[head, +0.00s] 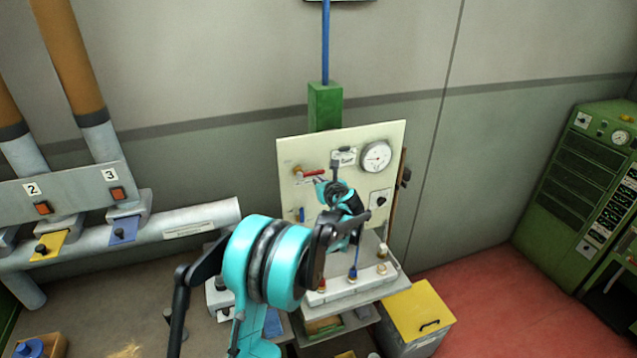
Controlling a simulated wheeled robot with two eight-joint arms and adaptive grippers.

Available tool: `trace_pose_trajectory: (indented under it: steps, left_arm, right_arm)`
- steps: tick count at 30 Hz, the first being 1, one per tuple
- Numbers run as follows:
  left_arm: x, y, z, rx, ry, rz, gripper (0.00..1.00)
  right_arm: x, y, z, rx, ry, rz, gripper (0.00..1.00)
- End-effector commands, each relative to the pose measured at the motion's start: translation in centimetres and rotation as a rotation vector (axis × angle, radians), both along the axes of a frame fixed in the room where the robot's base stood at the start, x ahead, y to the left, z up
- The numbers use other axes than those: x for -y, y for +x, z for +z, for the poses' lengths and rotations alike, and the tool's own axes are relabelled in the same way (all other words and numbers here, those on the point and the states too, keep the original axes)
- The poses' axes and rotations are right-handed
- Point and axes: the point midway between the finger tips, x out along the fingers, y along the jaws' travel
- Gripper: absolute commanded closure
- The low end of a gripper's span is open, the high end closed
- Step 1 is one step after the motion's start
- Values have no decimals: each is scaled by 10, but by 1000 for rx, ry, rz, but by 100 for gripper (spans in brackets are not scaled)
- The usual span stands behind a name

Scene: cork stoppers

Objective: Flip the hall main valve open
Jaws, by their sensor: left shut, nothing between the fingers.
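A cream panel (292,150) stands against the wall. It carries a red lever handle (312,174) on a brass fitting, lying roughly sideways, and a small blue handle (301,214) below it. A small label (344,156) beside the red lever is too small to read, so I cannot tell for sure which valve is the hall main valve. My left gripper (337,168) is shut and empty in front of the panel, just right of the red lever. I cannot tell whether it touches the lever. It hides the panel's middle. My right gripper is not in view.
A round gauge (376,156) and a black knob (380,198) are on the panel's right side. A white manifold (345,291) with small valves sits below. A yellow-lidded bin (416,310) stands at lower right. Large pipes (170,229) run at left; a green cabinet (575,185) stands at right.

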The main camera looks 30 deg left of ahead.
Motion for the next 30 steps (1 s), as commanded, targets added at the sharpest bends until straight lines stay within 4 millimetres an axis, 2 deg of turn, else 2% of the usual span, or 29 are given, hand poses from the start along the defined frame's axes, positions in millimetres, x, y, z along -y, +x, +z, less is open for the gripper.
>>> trace_pose_trajectory:
  steps: [14,30]
  left_arm:
    - [0,0,6,87,-74,1,100]
    - [-2,-3,30,444,-380,1,100]
  right_arm:
    - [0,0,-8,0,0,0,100]
    - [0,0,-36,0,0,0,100]
